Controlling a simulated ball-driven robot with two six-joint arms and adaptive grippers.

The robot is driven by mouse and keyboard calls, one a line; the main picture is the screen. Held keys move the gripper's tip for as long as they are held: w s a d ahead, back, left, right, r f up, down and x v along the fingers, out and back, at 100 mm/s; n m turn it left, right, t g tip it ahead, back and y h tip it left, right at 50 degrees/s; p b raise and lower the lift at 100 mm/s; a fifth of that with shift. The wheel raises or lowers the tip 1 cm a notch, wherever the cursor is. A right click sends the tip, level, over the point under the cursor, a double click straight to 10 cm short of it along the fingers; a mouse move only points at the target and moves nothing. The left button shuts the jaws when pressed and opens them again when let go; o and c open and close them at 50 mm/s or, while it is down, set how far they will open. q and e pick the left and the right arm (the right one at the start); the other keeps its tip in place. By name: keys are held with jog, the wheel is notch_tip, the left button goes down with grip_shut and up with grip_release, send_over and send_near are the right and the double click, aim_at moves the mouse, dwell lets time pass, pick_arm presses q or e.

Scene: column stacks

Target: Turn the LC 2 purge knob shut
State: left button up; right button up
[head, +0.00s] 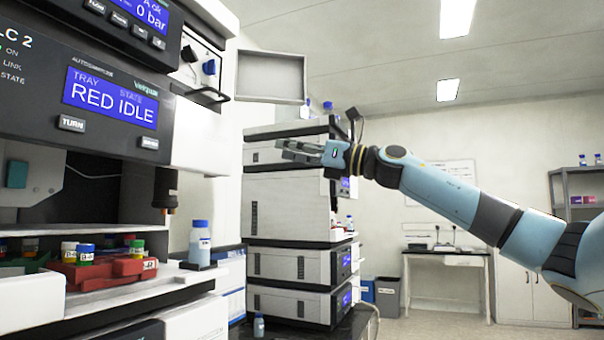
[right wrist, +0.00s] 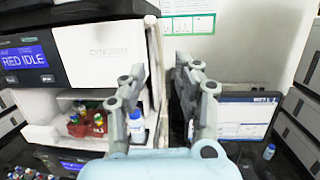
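The LC 2 stack fills the left of the head view. On its upper module, whose screen (head: 150,15) reads 0 bar, a white side panel carries a dark knob (head: 188,53) and a blue knob (head: 209,68). I cannot tell from the labels which is the purge knob, or how far it is turned. My right gripper (head: 298,149) is right of and below the knobs, apart from the stack. In the right wrist view its two fingers (right wrist: 161,66) are spread with nothing between them. The knobs are not seen there. My left gripper is not in view.
A grey tray-like panel (head: 271,76) juts out right of the knobs. Below are the autosampler screen (head: 112,95) reading RED IDLE, a red vial rack (head: 100,271) and a blue-capped bottle (head: 200,245). A second instrument stack (head: 285,205) stands behind my gripper.

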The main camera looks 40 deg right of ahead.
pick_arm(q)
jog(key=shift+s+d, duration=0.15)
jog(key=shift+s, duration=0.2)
pick_arm(e)
jog(key=shift+w+d+f+m+t+h, duration=0.15)
jog(key=shift+w+d+f+m+h, duration=0.2)
jog(key=shift+f+m, duration=0.35)
jog(key=shift+w+d+f+m+t+h, duration=0.1)
jog(key=shift+d+f+m, duration=0.4)
jog(key=shift+f, duration=0.4)
jog(key=shift+w+d+f+m+t+h, duration=0.15)
jog(key=shift+w+d+f+m, duration=0.2)
jog(key=shift+f+m, duration=0.35)
jog(key=shift+s, duration=0.1)
